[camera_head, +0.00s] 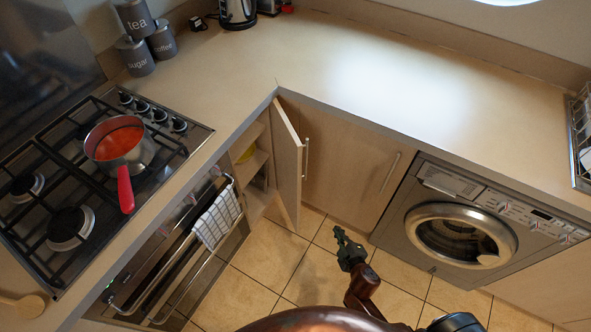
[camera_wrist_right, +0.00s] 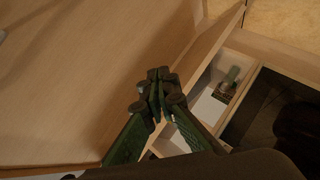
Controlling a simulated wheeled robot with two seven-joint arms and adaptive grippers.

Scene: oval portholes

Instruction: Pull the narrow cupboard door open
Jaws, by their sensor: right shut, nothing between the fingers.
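The narrow cupboard door (camera_head: 288,165) is pale wood and stands swung well out from the corner cupboard, with shelves showing behind it. Its upright bar handle (camera_head: 305,158) is on the outer face, to the right. My right gripper (camera_head: 344,242) is green and dark, shut and empty, below and right of the door, apart from the handle in the head view. In the right wrist view the closed fingertips (camera_wrist_right: 157,92) show in front of a wide wooden panel (camera_wrist_right: 80,80); I cannot tell whether they touch it. My left gripper is out of view.
A hob with a red pan (camera_head: 118,145) and an oven with a checked towel (camera_head: 216,217) are at left. A wider cupboard door (camera_head: 345,165) and a washing machine (camera_head: 460,230) stand at right. Tiled floor (camera_head: 305,265) is free between.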

